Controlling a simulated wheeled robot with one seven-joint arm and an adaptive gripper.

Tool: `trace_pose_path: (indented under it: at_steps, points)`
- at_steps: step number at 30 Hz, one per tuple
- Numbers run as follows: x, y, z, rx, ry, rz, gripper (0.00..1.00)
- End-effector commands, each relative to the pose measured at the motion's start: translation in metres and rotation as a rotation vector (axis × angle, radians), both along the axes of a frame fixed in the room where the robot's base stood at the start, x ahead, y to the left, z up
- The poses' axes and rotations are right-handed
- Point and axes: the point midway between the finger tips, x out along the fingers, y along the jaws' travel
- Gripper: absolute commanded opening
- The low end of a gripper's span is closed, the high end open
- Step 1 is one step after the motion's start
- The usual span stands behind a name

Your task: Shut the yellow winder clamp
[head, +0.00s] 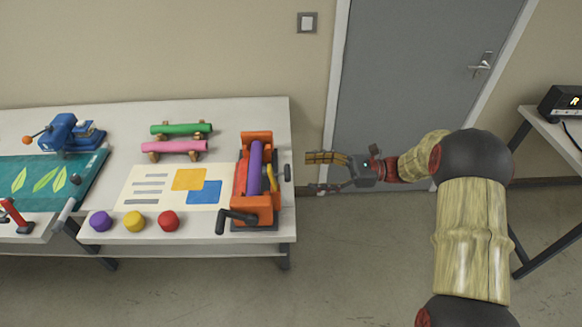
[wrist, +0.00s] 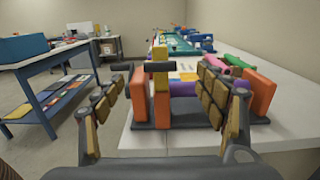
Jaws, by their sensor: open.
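The winder has orange end blocks (head: 257,208) and a purple roll (head: 255,168), and sits at the right end of the white table. In the wrist view its orange block (wrist: 262,92) is on the right. In the head view the dark grip (head: 287,173) shows at the winder's right edge. My gripper (head: 318,172) is open and empty, right of the grip and apart from it. In the wrist view the clamp shows between the spread fingers (wrist: 165,80).
A dark crank (head: 236,218) sticks out at the winder's front left. Green (head: 181,129) and pink (head: 174,147) rolls lie behind. Purple, yellow and red knobs (head: 134,221) line the front edge. A grey door (head: 420,80) is behind my arm. Floor is clear right of the table.

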Motion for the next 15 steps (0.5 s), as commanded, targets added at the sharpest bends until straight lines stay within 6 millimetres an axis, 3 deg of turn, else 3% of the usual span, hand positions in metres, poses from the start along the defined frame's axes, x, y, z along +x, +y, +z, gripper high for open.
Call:
trace_pose_path:
  at_steps: [15]
  points:
    - [0.002, 0.067, -0.002, -0.006, 0.001, 0.002, 0.72]
